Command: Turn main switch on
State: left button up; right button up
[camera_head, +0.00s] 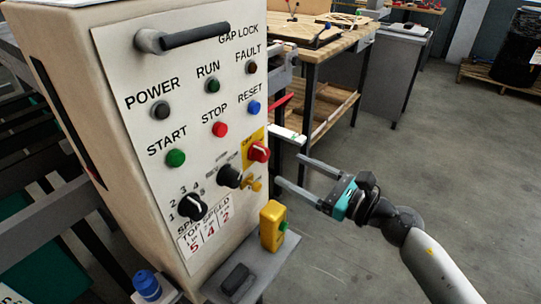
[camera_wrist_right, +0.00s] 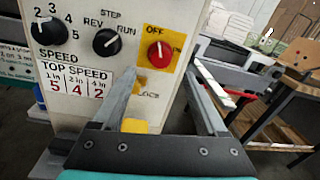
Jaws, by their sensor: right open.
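The main switch is a red rotary knob (camera_head: 258,151) on a yellow plate at the right edge of the control panel. In the right wrist view the knob (camera_wrist_right: 159,52) has its white mark pointing up toward the OFF label. My right gripper (camera_head: 288,170) is open and empty, a little to the right of the panel in the head view. In the right wrist view its two fingers (camera_wrist_right: 163,75) reach toward the panel just below the knob, apart from it. The POWER lamp (camera_head: 161,110) looks dark. My left gripper is not in view.
A black mode knob (camera_head: 230,176) and a speed knob (camera_head: 192,207) sit left of the switch. A yellow box with a green button (camera_head: 272,226) stands below on a grey ledge.

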aim_at(266, 157)
jog(key=x, duration=0.7)
jog(key=shift+w+a, duration=0.1)
jog(key=shift+c, duration=0.3)
grip_shut()
